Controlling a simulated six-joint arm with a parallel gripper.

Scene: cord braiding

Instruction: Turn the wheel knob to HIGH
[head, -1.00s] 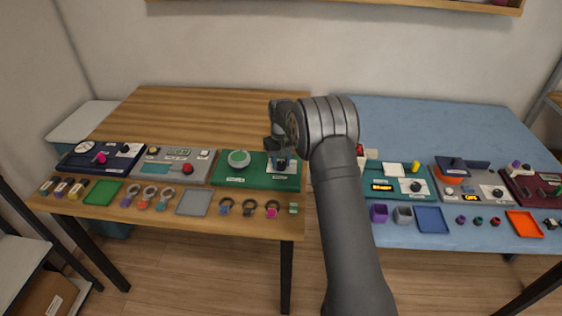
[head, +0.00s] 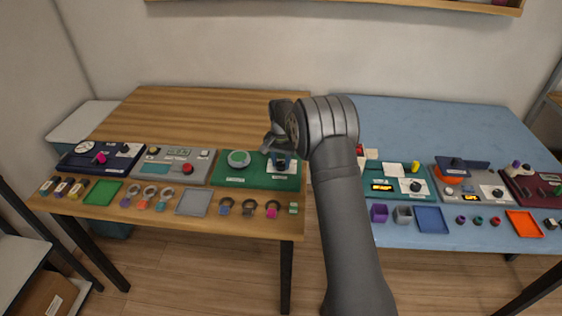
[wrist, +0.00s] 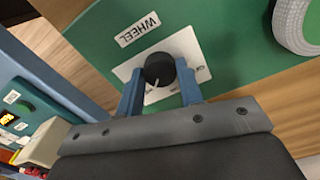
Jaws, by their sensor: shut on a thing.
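The wheel knob (wrist: 159,69) is a small black round knob with a white pointer line, on a white plate (wrist: 185,45) beside a "WHEEL" label (wrist: 138,29) on the green panel (wrist: 225,40). Its pointer slants toward the lower left in the wrist view. My gripper (wrist: 160,85) is shut on the knob, with a blue finger on each side. The lettering on the plate is partly hidden by the fingers, so I cannot read the setting. In the head view, my gripper (head: 280,155) is over the right part of the green panel (head: 232,178).
A grey-rimmed green wheel (head: 239,158) stands left of the knob on the same panel. A grey panel (head: 165,165) with a red knob lies further left. Several rings and trays lie along the front edge. A blue table (head: 440,120) is at the right.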

